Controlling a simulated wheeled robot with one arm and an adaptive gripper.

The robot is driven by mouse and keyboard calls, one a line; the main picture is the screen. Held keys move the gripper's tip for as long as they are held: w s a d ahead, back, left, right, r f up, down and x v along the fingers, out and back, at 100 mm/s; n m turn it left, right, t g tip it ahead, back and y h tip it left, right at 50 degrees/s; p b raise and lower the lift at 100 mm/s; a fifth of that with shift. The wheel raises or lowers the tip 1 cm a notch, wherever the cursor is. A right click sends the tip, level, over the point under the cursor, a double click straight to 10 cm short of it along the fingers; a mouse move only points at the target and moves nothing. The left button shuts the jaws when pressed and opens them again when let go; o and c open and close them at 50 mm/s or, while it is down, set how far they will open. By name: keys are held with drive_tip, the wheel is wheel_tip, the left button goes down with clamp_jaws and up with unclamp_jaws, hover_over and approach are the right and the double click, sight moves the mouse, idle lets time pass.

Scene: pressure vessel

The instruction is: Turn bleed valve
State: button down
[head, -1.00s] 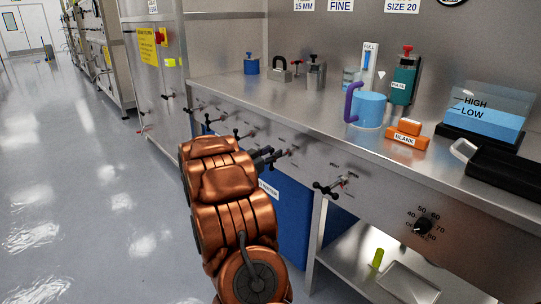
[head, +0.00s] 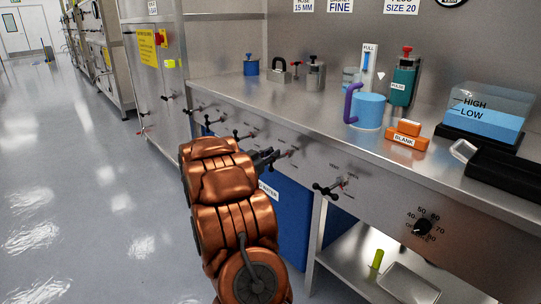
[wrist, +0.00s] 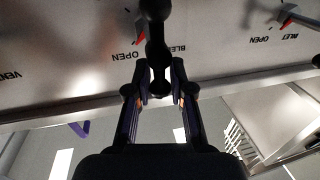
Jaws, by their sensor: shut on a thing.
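The bleed valve has a dark bar handle with rounded ends (wrist: 155,48) standing out from the steel panel. In the wrist view, red shows behind it, with the word OPEN to its left and a partly covered label starting "BLE" to its right. My gripper (wrist: 160,78) is shut on the lower end of this handle, with one finger on each side. In the head view, my gripper (head: 268,158) is at the bench's front panel, and my copper-coloured arm hides part of it. The valve's exact angle is hard to read.
Another dark valve handle (head: 330,188) sits to the right on the same panel, and others are to the left. A dial (head: 423,227) is at far right. Open floor lies left.

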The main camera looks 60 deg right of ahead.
drive_tip(key=shift+s+m+b, duration=0.1)
drive_tip(key=shift+m+b, duration=0.3)
drive_tip(key=shift+m, duration=0.2)
drive_tip(key=m, duration=0.1)
drive_tip(key=m+b, duration=0.1)
drive_tip(key=b, duration=0.1)
drive_tip(key=shift+s+a+f+m+h, duration=0.1)
drive_tip(key=shift+s+f+m+h, duration=0.15)
drive_tip(key=shift+s+m+h, duration=0.15)
drive_tip(key=shift+s+a+f+m+g+h+b, duration=0.15)
drive_tip(key=shift+s+f+m+g+b, duration=0.35)
drive_tip(key=shift+m+b, duration=1.75)
drive_tip(key=shift+s+f+m+g+h+b, duration=0.1)
drive_tip(key=shift+f+m+g+b, duration=0.25)
drive_tip(key=shift+m+g+b, duration=1.75)
drive_tip(key=shift+s+a+f+m+t+h+b, duration=0.15)
drive_tip(key=shift+s+f+m+t+b, duration=0.7)
drive_tip(key=shift+m, duration=2.7)
drive_tip(key=shift+w+d+r+g+b, duration=0.1)
drive_tip(key=shift+w+r+g+b, duration=0.4)
drive_tip(key=shift+w, duration=0.1)
drive_tip(key=c, duration=1.2)
unclamp_jaws()
drive_tip(key=shift+t, duration=0.25)
